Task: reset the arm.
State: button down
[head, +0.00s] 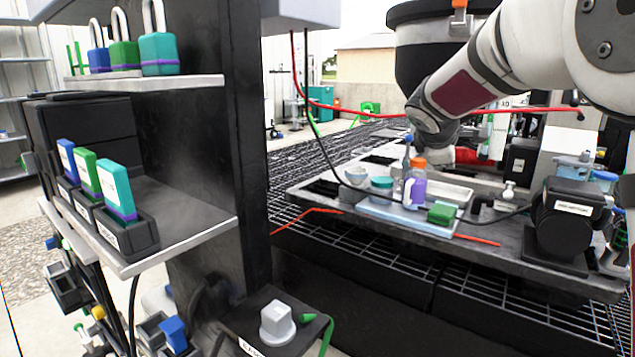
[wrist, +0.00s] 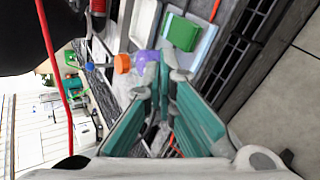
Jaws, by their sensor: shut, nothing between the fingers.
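My arm (head: 470,85) reaches in from the upper right in the head view. Its bent wrist hangs above the tray bench, near the bottles. In the head view I cannot clearly make out the fingers. In the wrist view my gripper (wrist: 165,82) has its two teal-padded fingers converging to tips that meet, with nothing held. Beyond the tips, a purple bottle with an orange cap (wrist: 122,64) and a green block (wrist: 180,33) lie on the bench. The same bottle (head: 415,188) and green block (head: 441,213) show in the head view.
A dark hopper (head: 425,50) stands behind my arm. A red hose (head: 350,109) crosses behind. At left, a dark shelf unit (head: 245,120) bears several padlocks and tags.

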jog(key=s+f+m+g+y, duration=0.2)
jog(key=s+m+g, duration=0.45)
jog(key=s, duration=2.05)
jog(key=s+a+f+m+g+y, duration=0.1)
jog(key=s+a+f+m, duration=0.2)
jog(key=s, duration=0.6)
jog(key=s+a+f+m+g+y, duration=0.1)
jog(key=s+a+f+m+y, duration=0.15)
jog(key=s, duration=0.65)
jog(key=s+a+f+m, duration=0.3)
jog(key=s+a+f, duration=0.1)
jog(key=s, duration=0.5)
notch_tip(320, 180, up, 36)
jog(key=t+p, duration=0.3)
jog(key=p, duration=3.1)
jog(key=shift+d+r+n+t, duration=0.2)
jog(key=shift+d+n+t, duration=0.1)
jog(key=shift+n+t, duration=0.1)
jog(key=shift+w, duration=0.15)
